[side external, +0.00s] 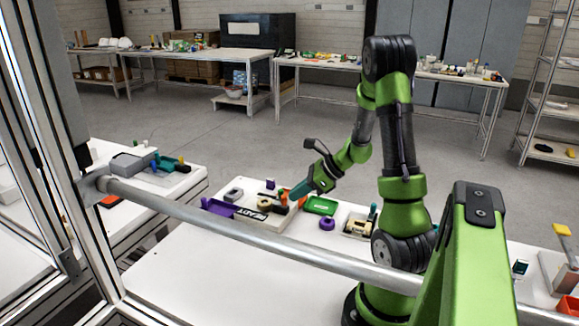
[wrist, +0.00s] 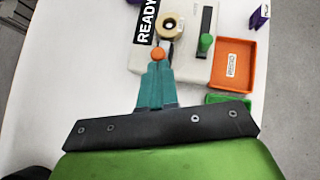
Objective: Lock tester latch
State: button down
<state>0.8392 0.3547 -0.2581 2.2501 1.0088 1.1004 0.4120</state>
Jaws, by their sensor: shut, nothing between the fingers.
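The tester is a pale box (wrist: 190,65) with a black READY label (wrist: 146,20), a cream ring-shaped part, and a black slot with a green handle (wrist: 205,43) on top. A round orange knob (wrist: 158,53) on a dark stem stands at its near side. I cannot tell which of these is the latch. My gripper (wrist: 157,67) has teal fingers, shut and empty, with the tips right at the orange knob in the wrist view; contact is unclear. In the side view my gripper (side external: 292,194) reaches down over the tester from the right.
An orange tray (wrist: 249,63) lies right of the tester, with a green tray edge below it. In the side view a purple tray (side external: 218,207), a green tray (side external: 320,205) and a purple ring (side external: 327,223) lie close by. A metal rail crosses the foreground.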

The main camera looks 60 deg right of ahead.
jog(key=shift+w, duration=1.45)
jog(key=s+f+v, duration=0.1)
jog(key=f+v, duration=0.1)
jog(key=v, duration=1.1)
jog(key=shift+s+d, duration=0.3)
jog(key=shift+s, duration=0.15)
